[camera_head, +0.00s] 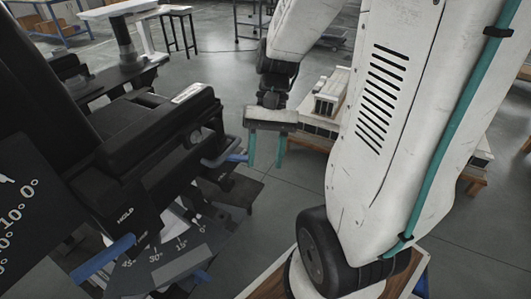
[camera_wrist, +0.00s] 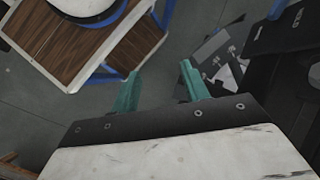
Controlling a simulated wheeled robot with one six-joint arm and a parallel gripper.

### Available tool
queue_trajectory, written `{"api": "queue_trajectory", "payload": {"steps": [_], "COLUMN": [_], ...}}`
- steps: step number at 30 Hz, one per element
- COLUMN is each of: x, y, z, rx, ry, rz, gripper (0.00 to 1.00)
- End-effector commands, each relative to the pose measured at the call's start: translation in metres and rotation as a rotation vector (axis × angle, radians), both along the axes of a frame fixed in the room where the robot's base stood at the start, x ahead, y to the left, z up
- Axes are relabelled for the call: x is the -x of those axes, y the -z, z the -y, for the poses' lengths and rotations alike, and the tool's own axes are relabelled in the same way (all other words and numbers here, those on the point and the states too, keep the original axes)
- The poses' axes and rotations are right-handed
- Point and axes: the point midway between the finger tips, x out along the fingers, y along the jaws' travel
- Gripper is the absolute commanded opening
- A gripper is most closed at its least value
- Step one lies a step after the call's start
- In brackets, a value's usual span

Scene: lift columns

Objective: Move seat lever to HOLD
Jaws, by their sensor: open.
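A black seat mechanism (camera_head: 155,125) fills the left of the head view, with a HOLD label on its side. A blue lever (camera_head: 103,258) sticks out below and left of that label. A second blue-ended handle (camera_head: 236,157) sticks out on the mechanism's right side. I cannot tell for sure which one is the seat lever. A blue bar (camera_wrist: 277,9) shows at the top right of the wrist view, beside black housing. My gripper (camera_head: 266,165) is open and empty, teal fingers pointing down, right of the mechanism and apart from it. It also shows in the wrist view (camera_wrist: 160,90).
A dark plate with an angle scale (camera_head: 165,262) sits low under the mechanism. Another angle-marked panel (camera_head: 25,215) is at the left edge. A pallet with boxed parts (camera_head: 325,105) stands behind my arm.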

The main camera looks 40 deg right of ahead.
Motion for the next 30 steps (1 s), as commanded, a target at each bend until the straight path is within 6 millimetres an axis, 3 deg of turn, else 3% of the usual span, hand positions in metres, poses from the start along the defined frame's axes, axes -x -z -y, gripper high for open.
{"api": "queue_trajectory", "payload": {"steps": [25, 30], "x": [0.009, 0.021], "y": [-0.003, -0.024], "z": [0.003, -0.003], "rx": [0.050, 0.150], "ry": [-0.051, -0.162], "rz": [0.016, 0.106], "gripper": [0.46, 0.46]}}
